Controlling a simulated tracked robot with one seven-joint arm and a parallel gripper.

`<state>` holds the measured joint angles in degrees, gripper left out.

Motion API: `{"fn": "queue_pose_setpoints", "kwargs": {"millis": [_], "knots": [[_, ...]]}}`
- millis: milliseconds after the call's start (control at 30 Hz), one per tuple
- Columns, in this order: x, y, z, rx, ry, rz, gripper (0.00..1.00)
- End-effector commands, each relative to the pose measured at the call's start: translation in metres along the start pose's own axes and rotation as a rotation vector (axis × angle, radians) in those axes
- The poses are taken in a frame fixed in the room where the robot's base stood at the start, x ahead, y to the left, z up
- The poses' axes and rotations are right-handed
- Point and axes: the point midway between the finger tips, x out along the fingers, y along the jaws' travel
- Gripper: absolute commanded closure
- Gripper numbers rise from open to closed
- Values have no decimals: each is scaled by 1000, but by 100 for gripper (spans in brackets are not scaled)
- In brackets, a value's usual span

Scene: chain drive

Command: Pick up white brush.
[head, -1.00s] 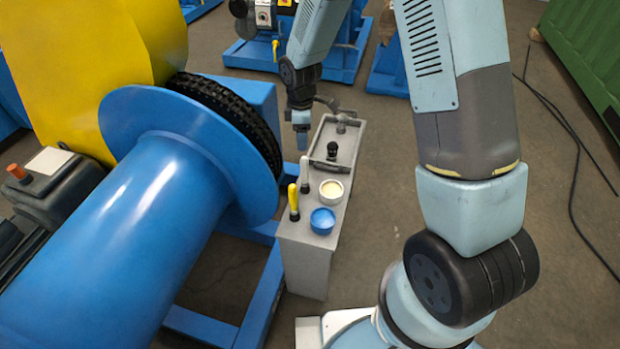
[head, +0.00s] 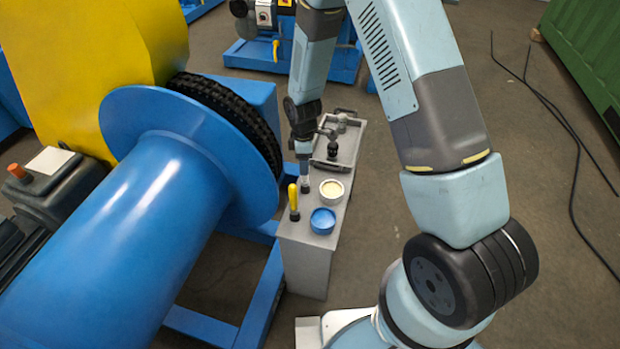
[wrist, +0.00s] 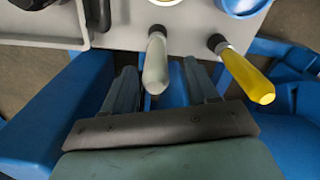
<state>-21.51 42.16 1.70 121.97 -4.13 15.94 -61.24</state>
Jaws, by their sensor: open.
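The white brush (head: 305,185) stands upright on the grey bench, largely covered by my gripper in the head view. In the wrist view the white brush (wrist: 155,66) has its pale handle pointing toward my gripper, between the two fingers. My gripper (wrist: 160,82) is open, with one finger on each side of the handle and visible gaps. In the head view my gripper (head: 304,168) is directly over the brush. The yellow brush (head: 293,200) stands just left of it; in the wrist view it is right of my right finger.
A cream-filled pot (head: 331,189) and a blue pot (head: 322,220) stand right of the brushes on the grey bench (head: 305,262). A grey tray (head: 350,142) with tools lies behind. The large blue drum (head: 150,215) and its flange are close on the left.

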Motion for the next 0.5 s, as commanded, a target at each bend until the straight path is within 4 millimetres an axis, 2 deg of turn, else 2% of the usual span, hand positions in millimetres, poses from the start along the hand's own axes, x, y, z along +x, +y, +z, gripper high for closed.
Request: {"fn": "queue_pose_setpoints", "kwargs": {"millis": [200, 500], "knots": [[26, 1, 2, 0, -1, -1, 42], [33, 1, 2, -1, 0, 1, 42]]}}
